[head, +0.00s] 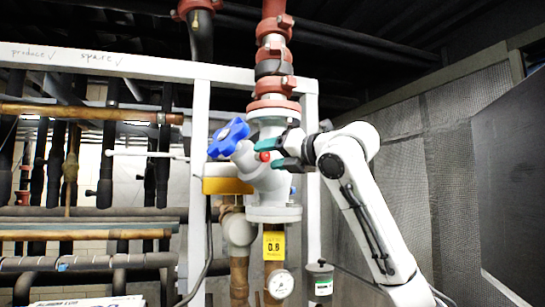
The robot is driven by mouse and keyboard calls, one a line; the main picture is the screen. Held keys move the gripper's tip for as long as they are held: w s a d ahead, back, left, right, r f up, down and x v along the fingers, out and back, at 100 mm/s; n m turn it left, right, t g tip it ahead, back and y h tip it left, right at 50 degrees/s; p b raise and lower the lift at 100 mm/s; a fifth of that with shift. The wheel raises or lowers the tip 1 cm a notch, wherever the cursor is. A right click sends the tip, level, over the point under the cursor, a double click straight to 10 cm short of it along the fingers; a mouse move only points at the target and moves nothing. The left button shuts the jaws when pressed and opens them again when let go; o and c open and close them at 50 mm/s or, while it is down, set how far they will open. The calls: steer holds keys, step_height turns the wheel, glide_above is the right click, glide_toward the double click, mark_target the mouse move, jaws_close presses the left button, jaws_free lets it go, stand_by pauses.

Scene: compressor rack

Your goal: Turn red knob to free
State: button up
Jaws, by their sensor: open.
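The small red knob (264,156) sits on the side of the pale grey valve body in the middle of the head view. My gripper (271,154) reaches in from the right, with teal fingertips above and below right of the knob. The jaws are open. The tips are close to the knob, but I cannot tell whether they touch it or how far they reach around it. The knob's markings are too small to read.
A blue handwheel (228,138) juts out just left of the knob. A yellow block (228,186) is below it. A pressure gauge (281,284) and a yellow tag (274,245) hang lower. A white frame post (199,150) and several pipes stand left.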

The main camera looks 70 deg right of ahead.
steer(key=b+v, duration=0.2)
steer(key=v, duration=0.8)
steer(key=shift+s+a+b, duration=0.15)
steer(key=shift+s+b, duration=0.2)
steer(key=shift+s, duration=0.05)
